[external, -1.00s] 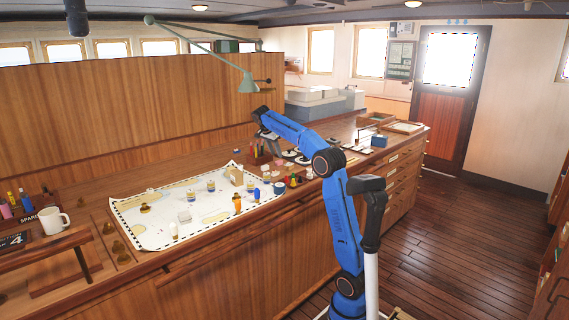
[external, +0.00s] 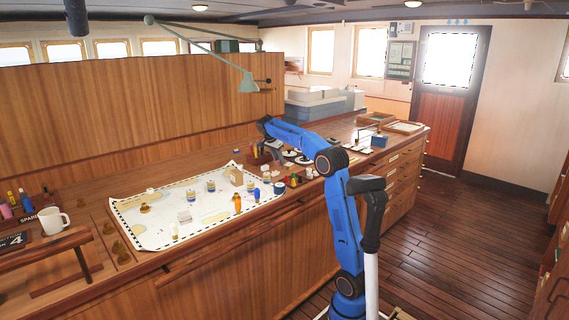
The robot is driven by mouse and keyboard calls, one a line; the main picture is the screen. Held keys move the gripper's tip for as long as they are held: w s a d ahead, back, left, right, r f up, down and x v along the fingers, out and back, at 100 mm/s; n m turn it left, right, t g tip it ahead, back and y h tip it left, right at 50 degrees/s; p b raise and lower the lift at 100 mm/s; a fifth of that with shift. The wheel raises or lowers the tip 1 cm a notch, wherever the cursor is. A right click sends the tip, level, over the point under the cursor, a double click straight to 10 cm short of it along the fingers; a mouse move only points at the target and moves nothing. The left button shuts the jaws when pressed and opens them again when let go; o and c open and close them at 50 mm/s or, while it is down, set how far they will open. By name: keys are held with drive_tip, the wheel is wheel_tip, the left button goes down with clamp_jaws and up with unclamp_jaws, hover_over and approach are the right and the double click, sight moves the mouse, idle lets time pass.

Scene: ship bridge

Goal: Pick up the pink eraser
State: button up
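My gripper (external: 277,160) is at the end of the blue arm, low over the wooden counter (external: 215,150) and close to a small reddish holder (external: 257,156) with upright items in it. The fingers are small and dark here, and I cannot tell whether they are open or shut, or whether they hold anything. I cannot make out the pink eraser for certain. It may be too small to see or hidden by the gripper and the holder.
A white chart (external: 160,232) with bottles and small pieces covers the counter's middle. A white mug (external: 53,221) stands at the left. Dark round dishes (external: 303,160) lie right of my gripper. A green lamp (external: 248,83) hangs above.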

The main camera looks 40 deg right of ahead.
clamp_jaws()
